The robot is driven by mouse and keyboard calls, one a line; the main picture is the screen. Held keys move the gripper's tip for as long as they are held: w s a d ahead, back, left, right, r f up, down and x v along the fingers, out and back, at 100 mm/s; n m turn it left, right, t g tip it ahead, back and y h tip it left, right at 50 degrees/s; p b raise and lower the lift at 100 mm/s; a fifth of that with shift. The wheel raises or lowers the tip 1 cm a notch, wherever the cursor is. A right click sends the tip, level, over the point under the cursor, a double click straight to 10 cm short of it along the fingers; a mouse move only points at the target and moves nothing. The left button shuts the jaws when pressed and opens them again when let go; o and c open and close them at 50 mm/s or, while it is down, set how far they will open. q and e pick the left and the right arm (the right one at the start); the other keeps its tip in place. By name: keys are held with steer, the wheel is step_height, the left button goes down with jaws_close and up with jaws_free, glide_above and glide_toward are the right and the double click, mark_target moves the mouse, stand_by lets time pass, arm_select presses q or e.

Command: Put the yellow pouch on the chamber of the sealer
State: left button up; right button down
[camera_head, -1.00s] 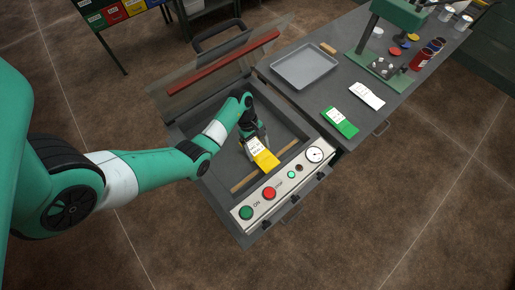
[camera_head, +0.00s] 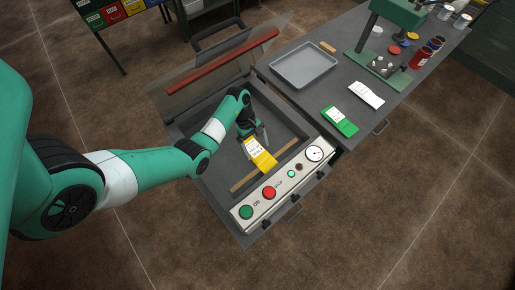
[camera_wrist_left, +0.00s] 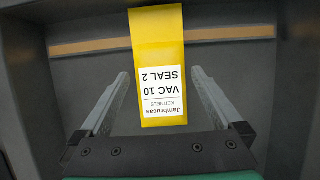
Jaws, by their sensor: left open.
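The yellow pouch (camera_head: 265,161) has a white label and lies in the open chamber of the sealer (camera_head: 195,128), its far end across the wooden-coloured seal bar (camera_head: 243,183). My left gripper (camera_head: 255,136) is over the chamber, just behind the pouch. In the left wrist view the pouch (camera_wrist_left: 157,35) shows between the two spread fingers of my left gripper (camera_wrist_left: 160,75), with a gap on each side. The label's text is upside down there. My right gripper is not in view.
The sealer's clear lid (camera_head: 215,65) stands open behind the chamber. A front panel (camera_head: 285,183) carries buttons and a gauge. On the table to the right are a grey tray (camera_head: 304,66), a green pouch (camera_head: 340,121) and a white pouch (camera_head: 366,95).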

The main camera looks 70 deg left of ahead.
mark_target(253, 147)
arm_select(q)
steer(key=p+v, duration=0.1)
steer(key=v, duration=0.4)
steer(key=shift+a+r, duration=0.1)
steer(key=shift+r, duration=0.15)
